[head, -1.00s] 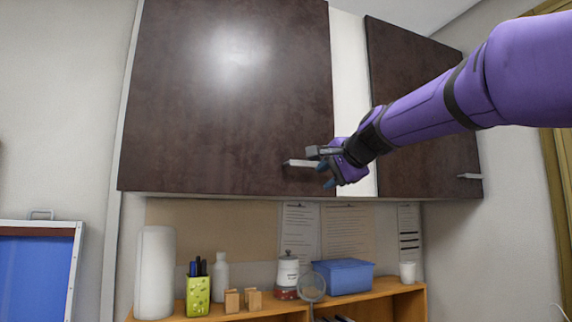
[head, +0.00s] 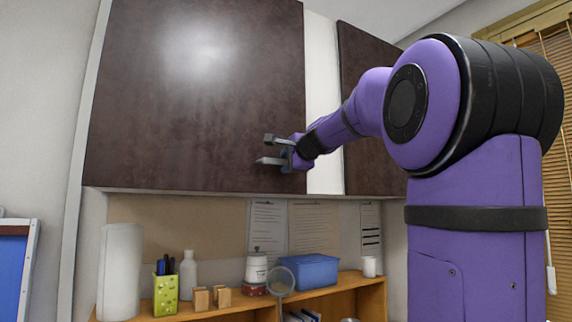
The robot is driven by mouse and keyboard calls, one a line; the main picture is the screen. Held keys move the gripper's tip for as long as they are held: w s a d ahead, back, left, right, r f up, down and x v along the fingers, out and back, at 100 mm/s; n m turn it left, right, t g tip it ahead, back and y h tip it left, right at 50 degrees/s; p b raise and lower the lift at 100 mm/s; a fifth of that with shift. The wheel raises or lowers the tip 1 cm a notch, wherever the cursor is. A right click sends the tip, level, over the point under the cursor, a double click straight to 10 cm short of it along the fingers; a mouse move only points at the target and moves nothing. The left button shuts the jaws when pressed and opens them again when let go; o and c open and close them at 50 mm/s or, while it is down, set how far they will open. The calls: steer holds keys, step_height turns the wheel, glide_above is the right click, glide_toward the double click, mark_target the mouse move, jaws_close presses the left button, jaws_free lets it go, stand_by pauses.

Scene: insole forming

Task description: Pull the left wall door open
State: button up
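The left wall door (head: 190,100) is a large dark brown panel on the upper cabinet and looks closed. Its short pale bar handle (head: 268,161) is near its lower right corner. My gripper (head: 277,150) is at this handle, coming from the right. Its fingers look spread, with one grey finger above the handle and a darker blue part at the handle's right end. I cannot tell whether they touch the handle.
A second dark door (head: 370,110) is to the right, partly behind my arm. Below, a wooden shelf (head: 340,281) holds a white cylinder (head: 120,272), a green pen cup (head: 165,294), a blue box (head: 303,271) and a white cup (head: 369,266).

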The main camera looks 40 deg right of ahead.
steer(key=shift+w+d+f, duration=0.1)
steer(key=shift+w+d, duration=0.05)
steer(key=shift+w, duration=0.4)
jaws_close()
